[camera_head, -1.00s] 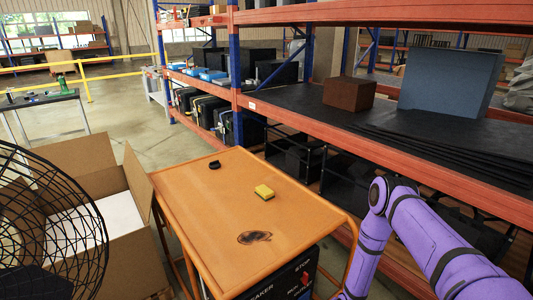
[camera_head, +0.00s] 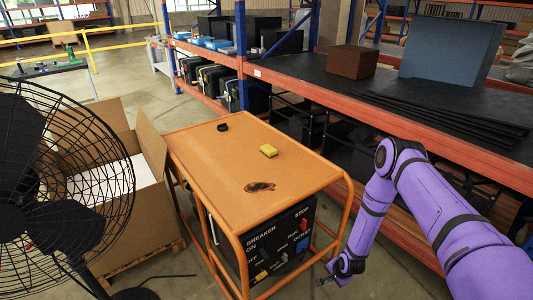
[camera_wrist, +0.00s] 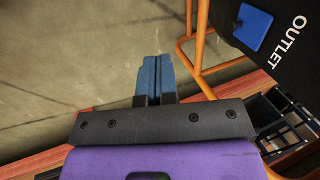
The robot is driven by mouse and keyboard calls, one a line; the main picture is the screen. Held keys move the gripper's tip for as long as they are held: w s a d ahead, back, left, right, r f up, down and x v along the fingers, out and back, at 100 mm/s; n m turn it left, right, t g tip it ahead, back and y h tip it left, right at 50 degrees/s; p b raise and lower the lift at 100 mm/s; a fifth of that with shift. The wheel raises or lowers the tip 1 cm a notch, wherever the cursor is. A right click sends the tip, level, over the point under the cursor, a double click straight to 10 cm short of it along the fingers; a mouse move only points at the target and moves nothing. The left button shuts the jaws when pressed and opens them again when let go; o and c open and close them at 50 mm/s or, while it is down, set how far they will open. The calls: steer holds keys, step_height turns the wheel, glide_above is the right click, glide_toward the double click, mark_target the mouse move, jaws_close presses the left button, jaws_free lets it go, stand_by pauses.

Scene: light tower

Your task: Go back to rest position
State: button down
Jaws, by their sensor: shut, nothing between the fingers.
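My gripper (camera_head: 325,281) hangs low at the right of the orange-framed generator, at the end of my purple arm. In the wrist view my gripper (camera_wrist: 154,75) has its two blue fingers together with nothing between them, over bare floor. The generator (camera_head: 215,150) has an orange top and a black front panel (camera_head: 285,240) with BREAKER and STOP labels, a red switch and a blue outlet. The blue outlet (camera_wrist: 253,27) also shows at the upper right in the wrist view. My gripper looks apart from the panel and the frame.
A yellow sponge (camera_head: 268,151) and a small black object (camera_head: 222,127) lie on the generator top, near a dark stain. A black caged fan (camera_head: 100,150) and an open cardboard box (camera_head: 125,215) stand at left. Orange shelving (camera_head: 420,135) runs along the right, behind my arm.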

steer(key=w+d+r+n, duration=0.1)
steer(key=w+r, duration=0.3)
steer(key=r, duration=0.5)
steer(key=w+d+r+n+h, duration=0.1)
steer(key=w+r, duration=0.2)
steer(key=r, duration=0.5)
steer(key=w+d+r+n, duration=0.1)
steer(key=w+r, duration=0.3)
steer(key=r, duration=0.5)
step_height(320, 180, up, 24)
steer(key=s+d+n+t+h, duration=0.1)
steer(key=s+n, duration=0.1)
steer(key=s, duration=0.1)
steer(key=s+r+n, duration=0.1)
steer(key=s+r, duration=0.6)
steer(key=r, duration=0.3)
steer(key=s+r+n, duration=0.2)
steer(key=s+r, duration=0.5)
steer(key=r, duration=0.3)
steer(key=s+r+n, duration=0.1)
steer(key=s+r, duration=0.2)
steer(key=s, duration=0.8)
steer(key=s+r+n+t, duration=0.1)
steer(key=s+r, duration=0.3)
steer(key=s, duration=0.7)
steer(key=shift+s+d+r, duration=0.15)
steer(key=shift+s+r, duration=0.05)
